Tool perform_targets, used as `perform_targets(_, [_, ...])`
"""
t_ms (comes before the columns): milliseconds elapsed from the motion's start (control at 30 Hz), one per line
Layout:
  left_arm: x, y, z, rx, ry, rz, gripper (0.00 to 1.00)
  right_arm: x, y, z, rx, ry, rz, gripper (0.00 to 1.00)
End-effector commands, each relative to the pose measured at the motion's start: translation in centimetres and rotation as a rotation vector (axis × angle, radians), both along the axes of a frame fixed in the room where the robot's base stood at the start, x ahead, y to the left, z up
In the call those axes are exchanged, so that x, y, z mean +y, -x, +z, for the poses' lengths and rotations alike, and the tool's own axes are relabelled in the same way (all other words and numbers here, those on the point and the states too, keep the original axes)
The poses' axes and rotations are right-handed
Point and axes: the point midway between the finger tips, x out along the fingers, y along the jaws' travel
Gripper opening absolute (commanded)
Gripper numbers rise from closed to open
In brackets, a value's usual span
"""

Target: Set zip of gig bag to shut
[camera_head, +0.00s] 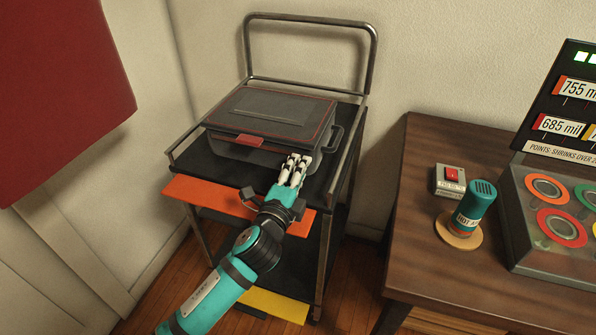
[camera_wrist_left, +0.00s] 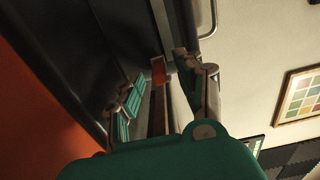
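The gig bag (camera_head: 268,117) looks like a dark grey, box-shaped case with red piping, lying on the top shelf of a cart. A red tab (camera_head: 250,141) shows at its front edge. Whether the zip is open or shut is too small to tell. My left gripper (camera_head: 293,167) is at the bag's front right corner, its fingers a little apart. In the left wrist view the gripper (camera_wrist_left: 160,90) shows a gap between its fingers, with a small reddish piece (camera_wrist_left: 158,72) beyond or between the tips; contact cannot be told. My right gripper is not in view.
The cart has a tubular rail (camera_head: 309,20) behind the bag and an orange sheet (camera_head: 205,194) at the front. A wooden table (camera_head: 430,230) at right holds a switch box (camera_head: 450,181), a teal cylinder (camera_head: 476,204) and a panel with coloured rings (camera_head: 535,265).

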Motion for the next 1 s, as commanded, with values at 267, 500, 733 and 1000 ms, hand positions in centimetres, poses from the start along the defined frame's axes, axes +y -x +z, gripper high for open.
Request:
perform_targets(267, [0.6,1.2,-0.1,0.001,-0.001,0.002,0.37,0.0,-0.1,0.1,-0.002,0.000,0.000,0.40])
perform_targets(500, [2.2,5.9,-0.1,0.002,-0.001,0.001,0.37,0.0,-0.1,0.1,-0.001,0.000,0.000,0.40])
perform_targets(733, [3.6,9.8,-0.1,0.002,-0.001,0.000,0.37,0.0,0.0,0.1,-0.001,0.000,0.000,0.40])
perform_targets(1000, [4.1,11.3,0.0,0.000,0.000,0.000,0.37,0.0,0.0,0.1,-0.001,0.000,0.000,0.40])
